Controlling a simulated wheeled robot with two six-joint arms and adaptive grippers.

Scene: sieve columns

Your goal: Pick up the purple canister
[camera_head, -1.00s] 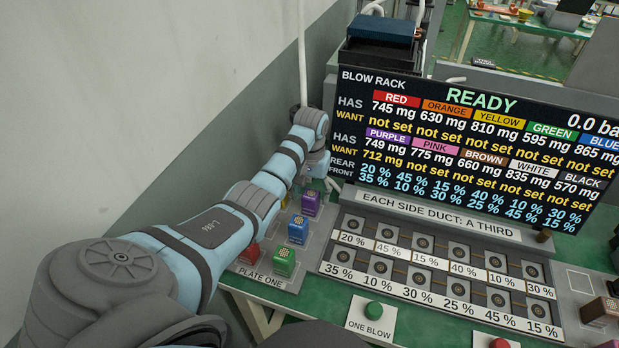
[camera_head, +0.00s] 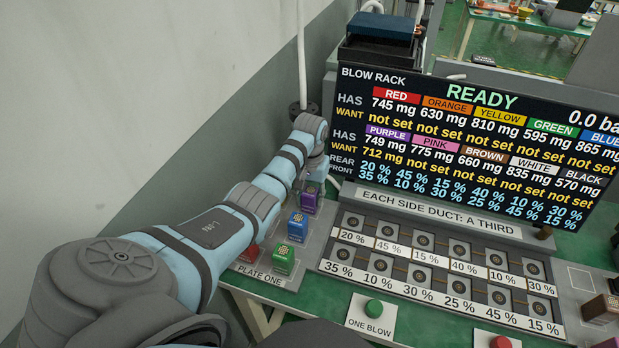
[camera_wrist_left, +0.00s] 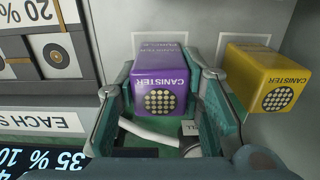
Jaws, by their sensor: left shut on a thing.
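The purple canister (camera_wrist_left: 160,80) sits between the two fingers of my left gripper (camera_wrist_left: 160,105) in the left wrist view, and the gripper is shut on it. In the head view the purple canister (camera_head: 309,198) is at the back of plate one, partly covered by my left gripper (camera_head: 315,175), which reaches it from above. Its perforated round face and the word CANISTER show in the wrist view. My right gripper does not show.
A yellow canister (camera_wrist_left: 265,77) stands close beside the gripper. A blue canister (camera_head: 297,227) and a green canister (camera_head: 283,261) stand nearer on plate one; a red one (camera_head: 250,253) is partly hidden. The socket rack (camera_head: 440,265) lies to the right, below the display (camera_head: 470,150).

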